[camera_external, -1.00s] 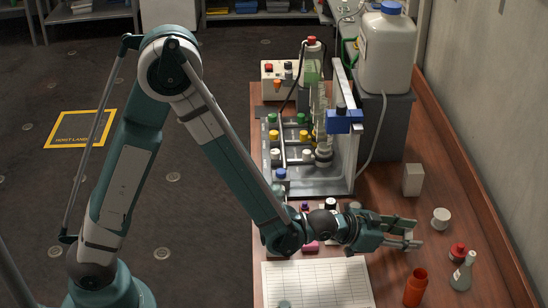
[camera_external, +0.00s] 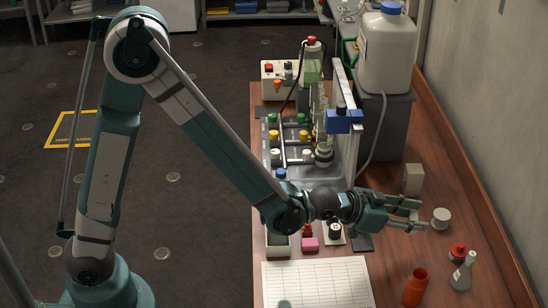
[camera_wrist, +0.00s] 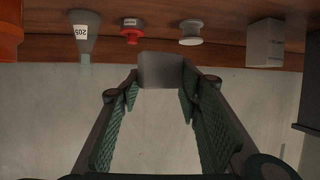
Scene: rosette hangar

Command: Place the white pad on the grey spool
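The white pad (camera_wrist: 161,70) shows in the wrist view as a flat, shaded pale rectangle between my fingertips, touching both. My gripper (camera_external: 423,216) is closed on it and points right, level above the right side of the bench. The grey spool (camera_external: 441,217) stands on the bench just beyond the fingertips, with its top bare. In the wrist view, which is upside down, the spool (camera_wrist: 190,33) lies past the pad and a little to its right. The pad is hard to make out between the fingers in the external view.
A pale block (camera_external: 412,179) stands behind my gripper. A red-capped item (camera_external: 458,253), a grey flask (camera_external: 463,272) and an orange bottle (camera_external: 415,287) stand in front of the spool. A rack (camera_external: 310,150) and large jug (camera_external: 388,55) are farther back. The wall is at right.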

